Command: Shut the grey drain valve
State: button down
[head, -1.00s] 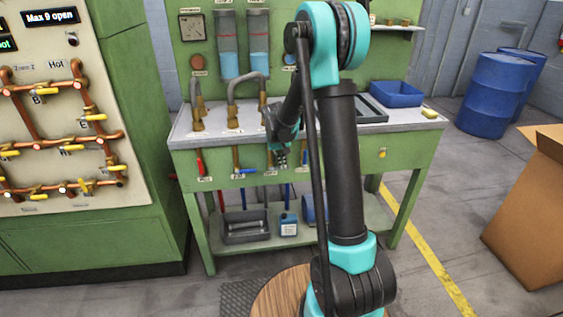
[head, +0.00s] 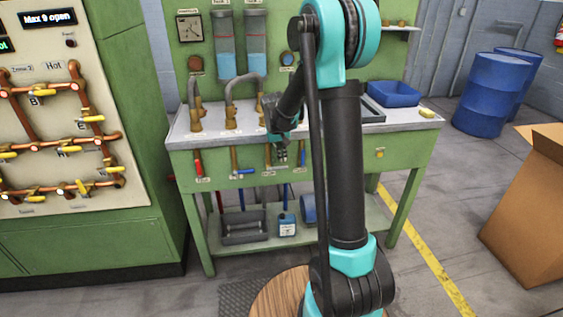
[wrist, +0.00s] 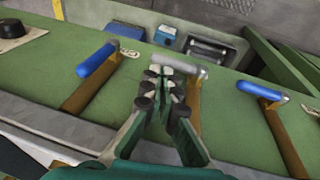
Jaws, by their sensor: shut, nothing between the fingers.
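The grey drain valve handle (wrist: 180,66) is a grey bar set crosswise on a brown pipe, in the middle of the green bench front in the wrist view. My gripper (wrist: 168,84) is shut and empty, its fingertips beside the grey handle and overlapping it in the picture; I cannot tell whether they touch. In the head view my gripper (head: 281,160) is at the bench front, between the two blue handles, and hides most of the grey one.
A blue handle (wrist: 97,58) lies along its pipe left of the gripper, and another blue handle (wrist: 260,91) lies crosswise to the right. A red handle (head: 198,163) hangs farther left in the head view. Bins and a blue canister (head: 287,224) stand on the lower shelf.

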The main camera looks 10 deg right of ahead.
jog(key=d+v, duration=0.2)
jog(key=v, duration=0.9)
jog(key=s+d+f, duration=0.1)
jog(key=s+f, duration=0.3)
jog(key=s, duration=0.6)
jog(key=s+f+t+y, duration=0.1)
jog(key=s+f, duration=0.3)
jog(key=s, duration=0.6)
jog(key=s+d+f+t+y, duration=0.1)
jog(key=s+f, duration=0.3)
jog(key=s, duration=0.6)
jog(key=shift+s+d+f, duration=0.15)
jog(key=shift+d, duration=0.15)
